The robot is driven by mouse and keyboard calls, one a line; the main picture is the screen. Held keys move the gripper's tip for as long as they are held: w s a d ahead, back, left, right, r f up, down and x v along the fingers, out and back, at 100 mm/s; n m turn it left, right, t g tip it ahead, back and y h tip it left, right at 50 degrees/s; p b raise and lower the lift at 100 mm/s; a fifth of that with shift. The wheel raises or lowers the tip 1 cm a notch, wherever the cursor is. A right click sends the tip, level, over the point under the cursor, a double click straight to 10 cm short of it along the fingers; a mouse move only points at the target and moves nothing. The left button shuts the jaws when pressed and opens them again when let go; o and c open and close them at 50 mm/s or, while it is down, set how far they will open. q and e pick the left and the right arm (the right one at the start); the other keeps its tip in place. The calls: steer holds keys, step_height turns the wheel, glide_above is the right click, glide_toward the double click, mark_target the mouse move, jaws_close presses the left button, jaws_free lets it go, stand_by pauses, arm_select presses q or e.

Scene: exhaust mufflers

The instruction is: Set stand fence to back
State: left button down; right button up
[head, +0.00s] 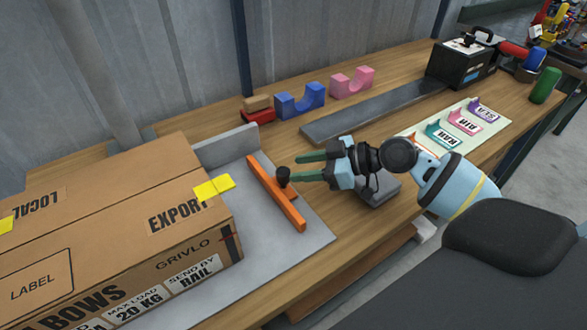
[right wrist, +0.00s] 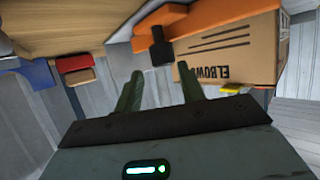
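The fence is an orange bar (head: 276,194) lying across the grey stand plate (head: 285,245), to the right of the cardboard box. A black knob (head: 284,176) sits on the bar's right side. In the right wrist view the orange bar (right wrist: 215,25) and the black knob (right wrist: 161,47) are ahead of the fingers. My right gripper (head: 303,167) is open, with its green fingers apart and their tips just short of the knob. The knob lies roughly between the finger lines, and I see no grip on it. My left gripper is not in view.
A large cardboard box (head: 110,235) stands on the plate, against a grey upright wall (head: 226,146). Blue (head: 300,101) and pink (head: 352,82) cradles and a red block (head: 258,115) stand behind. Label tags (head: 463,122) lie at right. The bench's front edge is near my arm.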

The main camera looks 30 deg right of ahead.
steer(key=v, duration=0.3)
steer(key=shift+s+d, duration=0.25)
steer(key=shift+d, duration=0.05)
steer(key=shift+s+d+r, duration=0.25)
steer(key=shift+s+d, duration=0.05)
